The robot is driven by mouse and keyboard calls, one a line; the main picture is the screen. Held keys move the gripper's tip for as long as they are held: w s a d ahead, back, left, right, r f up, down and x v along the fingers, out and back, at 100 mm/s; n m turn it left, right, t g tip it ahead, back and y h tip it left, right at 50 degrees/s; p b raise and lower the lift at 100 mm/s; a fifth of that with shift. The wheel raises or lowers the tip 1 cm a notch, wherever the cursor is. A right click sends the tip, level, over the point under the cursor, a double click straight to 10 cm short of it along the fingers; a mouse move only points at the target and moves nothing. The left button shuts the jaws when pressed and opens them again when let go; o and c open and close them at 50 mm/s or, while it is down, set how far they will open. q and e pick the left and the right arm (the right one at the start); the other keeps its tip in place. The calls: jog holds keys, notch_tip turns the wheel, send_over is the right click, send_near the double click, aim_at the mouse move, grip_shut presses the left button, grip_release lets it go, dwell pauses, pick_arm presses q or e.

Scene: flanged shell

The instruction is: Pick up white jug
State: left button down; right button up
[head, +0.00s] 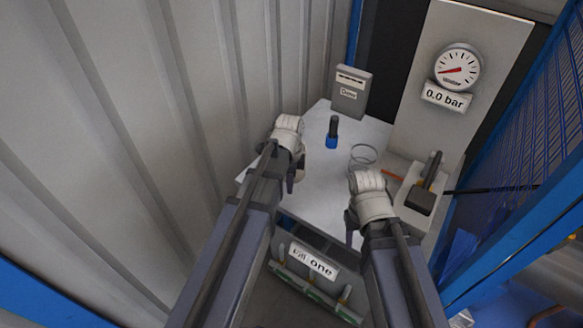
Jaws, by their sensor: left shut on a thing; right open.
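My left gripper (291,183) is over the left part of the light table (325,190), largely covered by its own wrist. It is shut on a pale thing (301,168), of which only a small edge shows. This fits the white jug, but its shape is hidden, and no other white jug is in view. My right gripper (351,232) is at the table's front right, open, with its fingers partly hidden by its wrist. I see nothing between them.
A dark bottle with a blue base (332,133) and a wire ring (363,155) are on the table. A grey box (350,92) stands at the back. A dark block with a handle (420,200) is at right. A gauge (457,69) reads 0.0 bar. A corrugated wall closes the left.

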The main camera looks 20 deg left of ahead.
pick_arm(q)
jog(key=shift+r, duration=0.15)
notch_tip(320, 180, up, 10)
jog(key=p, duration=1)
dwell(0.3)
